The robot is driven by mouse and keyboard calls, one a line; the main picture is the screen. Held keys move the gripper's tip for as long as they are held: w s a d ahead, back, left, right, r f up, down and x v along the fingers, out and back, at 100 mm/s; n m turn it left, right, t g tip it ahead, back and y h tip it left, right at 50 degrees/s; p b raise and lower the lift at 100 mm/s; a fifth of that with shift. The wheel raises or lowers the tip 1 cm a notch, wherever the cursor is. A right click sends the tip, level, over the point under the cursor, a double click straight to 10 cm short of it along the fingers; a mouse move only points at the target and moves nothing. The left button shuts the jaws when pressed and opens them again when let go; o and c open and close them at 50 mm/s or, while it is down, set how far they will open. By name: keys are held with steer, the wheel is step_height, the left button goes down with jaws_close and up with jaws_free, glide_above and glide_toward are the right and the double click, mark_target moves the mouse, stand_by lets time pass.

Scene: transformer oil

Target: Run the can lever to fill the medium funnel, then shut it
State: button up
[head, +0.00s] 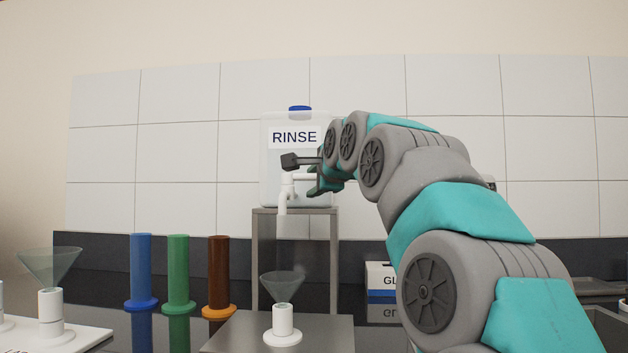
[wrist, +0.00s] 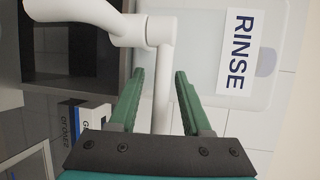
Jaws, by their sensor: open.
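The can, a translucent container labelled RINSE (head: 295,130) with a blue cap, stands on a grey stand (head: 295,213). Its white tap (head: 287,190) points down at the front; in the wrist view the tap (wrist: 150,30) carries a white lever (wrist: 161,100). My gripper (head: 303,175) is open at the tap. In the wrist view its green fingers (wrist: 160,76) stand on either side of the lever, with gaps visible. A clear funnel (head: 283,286) on a white base stands below the spout; its fill level is unclear.
Another, larger-looking funnel (head: 50,266) stands on a white board at left. Blue (head: 141,268), green (head: 178,268) and brown (head: 218,268) cylinders stand between. A white and blue box (head: 381,279) sits behind my arm. A tiled wall closes the back.

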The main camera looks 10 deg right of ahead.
steer(key=shift+c, duration=0.3)
jaws_close()
stand_by(1.1)
